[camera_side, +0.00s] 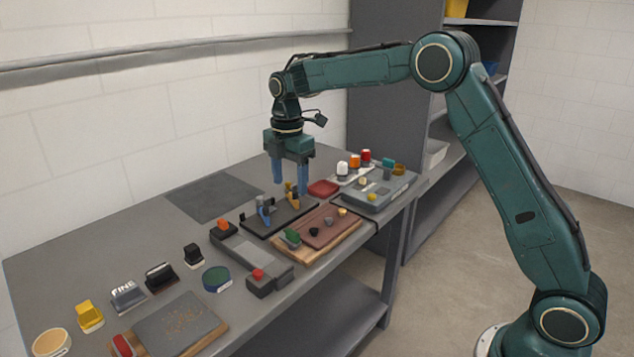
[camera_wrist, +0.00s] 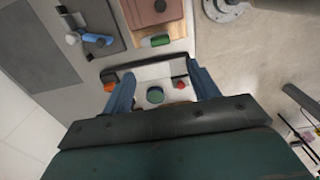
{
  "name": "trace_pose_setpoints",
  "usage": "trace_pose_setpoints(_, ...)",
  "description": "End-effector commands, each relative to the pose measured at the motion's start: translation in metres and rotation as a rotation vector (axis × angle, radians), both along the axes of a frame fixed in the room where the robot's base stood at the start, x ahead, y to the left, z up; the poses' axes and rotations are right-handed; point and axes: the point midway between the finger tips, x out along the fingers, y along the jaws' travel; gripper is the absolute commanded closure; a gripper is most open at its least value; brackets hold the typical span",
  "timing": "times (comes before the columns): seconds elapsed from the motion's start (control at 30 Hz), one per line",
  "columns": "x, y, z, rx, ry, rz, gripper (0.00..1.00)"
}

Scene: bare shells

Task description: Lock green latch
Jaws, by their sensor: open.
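The green latch (camera_side: 291,237) is a small green block at the near left edge of a wooden board with a brown panel (camera_side: 322,229). In the wrist view the green latch (camera_wrist: 155,41) lies at the top, beside the brown panel, beyond my fingertips. My gripper (camera_side: 290,185) is open and points down above the black plate behind the latch, apart from the latch. In the wrist view my gripper (camera_wrist: 162,82) has its two blue fingers spread with nothing held. Whether the latch is locked cannot be told.
A grey fixture (camera_side: 250,252) with orange and red knobs lies nearer left. A grey box (camera_side: 373,196) stands at right. Stamps and a round green tin (camera_side: 217,278) occupy the near table.

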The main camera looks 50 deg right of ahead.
Motion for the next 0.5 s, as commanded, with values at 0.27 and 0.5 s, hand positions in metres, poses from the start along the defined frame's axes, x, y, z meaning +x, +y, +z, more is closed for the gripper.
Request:
trace_pose_setpoints(0.27, 0.000, 0.000, -0.009, 0.000, 0.001, -0.001, 0.40)
trace_pose_setpoints(0.5, -0.001, 0.000, -0.035, 0.000, 0.003, -0.002, 0.40)
